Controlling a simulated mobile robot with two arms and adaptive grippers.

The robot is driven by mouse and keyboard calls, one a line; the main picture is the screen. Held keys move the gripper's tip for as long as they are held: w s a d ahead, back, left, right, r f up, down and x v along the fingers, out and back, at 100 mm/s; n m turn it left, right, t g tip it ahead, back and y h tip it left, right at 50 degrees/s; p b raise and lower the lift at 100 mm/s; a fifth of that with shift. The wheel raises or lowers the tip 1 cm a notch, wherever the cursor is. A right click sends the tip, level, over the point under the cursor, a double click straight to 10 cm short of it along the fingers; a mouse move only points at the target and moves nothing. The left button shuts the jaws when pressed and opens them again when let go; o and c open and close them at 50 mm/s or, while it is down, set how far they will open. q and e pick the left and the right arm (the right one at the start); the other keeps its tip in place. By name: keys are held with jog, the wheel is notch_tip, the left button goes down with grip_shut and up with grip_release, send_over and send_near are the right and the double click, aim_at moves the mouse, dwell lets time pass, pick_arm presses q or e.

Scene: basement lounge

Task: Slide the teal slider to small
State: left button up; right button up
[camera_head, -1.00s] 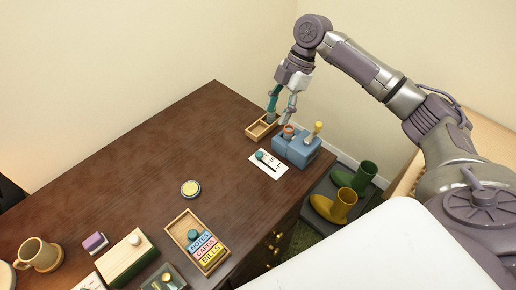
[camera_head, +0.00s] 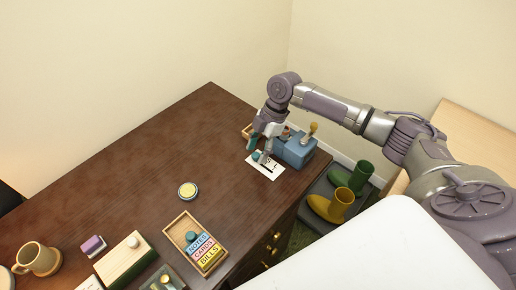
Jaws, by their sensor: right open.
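The teal slider (camera_head: 256,156) is a small round knob on a white card (camera_head: 264,172) with a dark track line and small black marks, near the desk's far right edge. The marks are too small to read. My right gripper (camera_head: 259,150) is open, pointing down just over the card, with its fingertips around or beside the teal knob. The fingers partly hide the knob and card; I cannot tell whether they touch it. My left gripper is not in view.
A yellow-topped disc (camera_head: 187,190) and a NOTES/CARDS/BILLS tray (camera_head: 181,220) lie nearer. The desk's middle is clear.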

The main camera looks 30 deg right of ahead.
grip_shut()
dwell(0.3)
jog(key=shift+s+d+r+p, duration=0.1)
jog(key=shift+s+r+p, duration=0.05)
jog(key=shift+s+p, duration=0.25)
jog(key=shift+s+d+p, duration=0.2)
jog(key=shift+s+p, duration=0.2)
jog(key=shift+s, duration=0.1)
jog(key=shift+s+d+p, duration=0.15)
jog(key=shift+s+p, duration=0.25)
jog(key=shift+s, duration=0.05)
jog(key=shift+s+d, duration=0.1)
jog(key=shift+s, duration=0.05)
grip_release()
